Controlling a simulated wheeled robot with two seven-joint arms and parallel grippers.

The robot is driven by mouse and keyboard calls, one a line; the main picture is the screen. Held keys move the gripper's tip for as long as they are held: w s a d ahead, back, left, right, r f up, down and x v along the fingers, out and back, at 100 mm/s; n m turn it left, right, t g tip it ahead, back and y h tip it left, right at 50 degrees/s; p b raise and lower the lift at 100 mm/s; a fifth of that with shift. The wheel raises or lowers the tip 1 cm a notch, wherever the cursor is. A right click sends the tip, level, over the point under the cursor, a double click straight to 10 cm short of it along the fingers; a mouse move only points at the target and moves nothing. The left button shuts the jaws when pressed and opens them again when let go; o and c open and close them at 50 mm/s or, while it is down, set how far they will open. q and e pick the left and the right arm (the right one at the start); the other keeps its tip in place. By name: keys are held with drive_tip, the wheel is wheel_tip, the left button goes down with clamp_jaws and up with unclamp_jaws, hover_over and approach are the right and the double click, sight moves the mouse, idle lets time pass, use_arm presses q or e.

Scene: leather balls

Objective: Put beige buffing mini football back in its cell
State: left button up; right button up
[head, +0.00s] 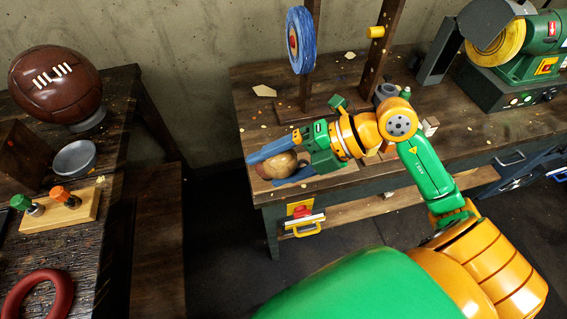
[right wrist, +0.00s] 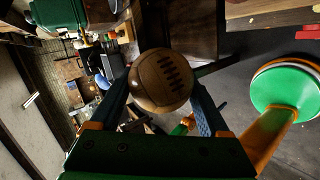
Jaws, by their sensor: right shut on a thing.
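The beige buffing mini football (head: 276,164), tan with dark lacing, is between the blue fingers of my right gripper (head: 264,170). The fingers are shut on its two sides, at the left front corner of the right workbench (head: 350,93). In the right wrist view the ball (right wrist: 160,72) sits between the fingertips, with its lacing facing the camera. In the head view the fingers hide part of the ball, and I cannot tell its height above the bench. I cannot make out its cell. My left gripper is not in view.
A large brown football (head: 55,88) sits at the left on a dark table. A grey dish (head: 75,158), a wooden block with green and orange knobs (head: 60,212) and a red ring (head: 38,297) are nearby. A blue wheel (head: 300,40) and a green grinder (head: 525,55) stand on the bench.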

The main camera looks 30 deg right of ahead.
wheel_tip(320, 180, down, 5)
drive_tip(key=w+a+n+g+h+b, duration=0.1)
drive_tip(key=w+n+g+h+b, duration=0.1)
drive_tip(key=w+n+h+b, duration=0.1)
drive_tip(key=h+b, duration=0.5)
drive_tip(key=h, duration=0.3)
hover_over(305, 163)
drive_tip(key=s+a, duration=0.1)
drive_tip(key=s, duration=0.1)
wheel_tip(305, 163, down, 4)
drive_tip(key=shift+n, duration=0.4)
drive_tip(key=b+x, duration=0.1)
drive_tip(key=x, duration=0.1)
drive_tip(key=s+b+x, duration=0.1)
drive_tip(key=b+x, duration=0.1)
drive_tip(key=x, duration=0.1)
drive_tip(key=b+x, duration=0.2)
drive_tip(key=shift+s+a+f, duration=0.1)
drive_tip(key=shift+a+f, duration=0.3)
drive_tip(key=shift+f, duration=0.05)
drive_tip(key=shift+f+b, duration=0.45)
drive_tip(key=shift+b, duration=0.15)
